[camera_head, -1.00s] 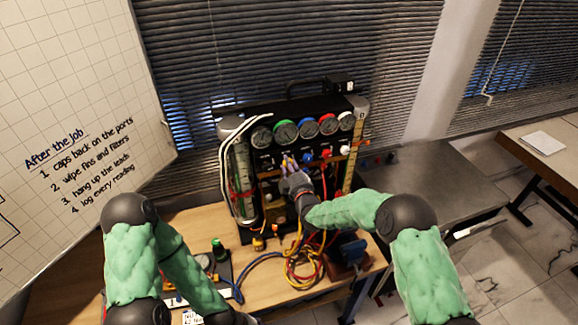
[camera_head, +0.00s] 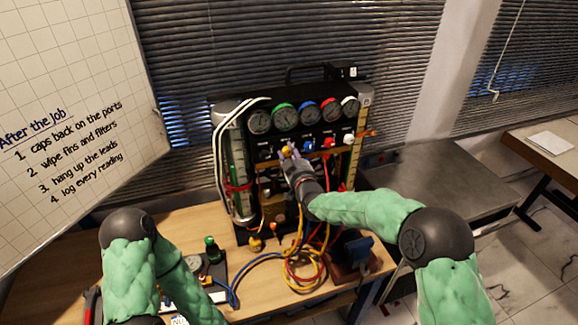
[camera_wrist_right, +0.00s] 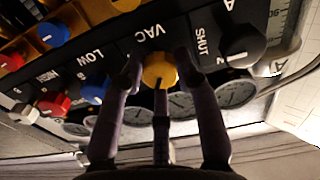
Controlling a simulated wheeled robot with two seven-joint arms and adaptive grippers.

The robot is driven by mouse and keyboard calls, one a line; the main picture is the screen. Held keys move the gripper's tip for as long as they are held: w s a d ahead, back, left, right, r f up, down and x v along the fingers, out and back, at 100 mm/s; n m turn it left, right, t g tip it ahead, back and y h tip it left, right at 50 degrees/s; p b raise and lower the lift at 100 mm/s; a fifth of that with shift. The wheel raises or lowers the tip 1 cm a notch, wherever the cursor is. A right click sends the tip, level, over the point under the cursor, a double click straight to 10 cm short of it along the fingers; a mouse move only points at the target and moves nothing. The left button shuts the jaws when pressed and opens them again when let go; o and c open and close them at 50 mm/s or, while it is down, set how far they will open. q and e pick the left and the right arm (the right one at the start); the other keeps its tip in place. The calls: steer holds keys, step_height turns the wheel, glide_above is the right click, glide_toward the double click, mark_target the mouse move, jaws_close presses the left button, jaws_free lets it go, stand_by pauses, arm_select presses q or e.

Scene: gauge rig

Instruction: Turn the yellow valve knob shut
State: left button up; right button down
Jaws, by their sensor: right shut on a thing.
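The yellow valve knob (camera_head: 287,150) sits on the front of the black gauge rig (camera_head: 240,225), below the row of dials. In the right wrist view the yellow knob (camera_wrist_right: 160,70) is under the "VAC" label, between my fingers. My right gripper (camera_head: 290,157) is shut on it; its fingers (camera_wrist_right: 160,75) lie on both sides of the knob. A dark mark runs down the knob's face in the wrist view. My left arm is at the lower left of the head view; its gripper is outside the frame.
Black (camera_wrist_right: 238,45), blue (camera_head: 308,146) and red (camera_head: 328,143) knobs flank the yellow one. Yellow, red and blue hoses (camera_head: 305,268) lie coiled on the wooden bench (camera_head: 265,290). A whiteboard (camera_head: 70,100) stands left. A grey surface (camera_head: 440,180) is at right.

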steer(key=m+b, duration=0.8)
steer(key=b, duration=0.4)
steer(key=shift+m, duration=0.4)
steer(key=shift+r+m+b, duration=0.15)
steer(key=shift+m+b, duration=1.15)
steer(key=shift+b, duration=0.1)
steer(key=shift+d, duration=0.1)
steer(key=c, duration=0.9)
jaws_free()
steer(key=v, duration=1.2)
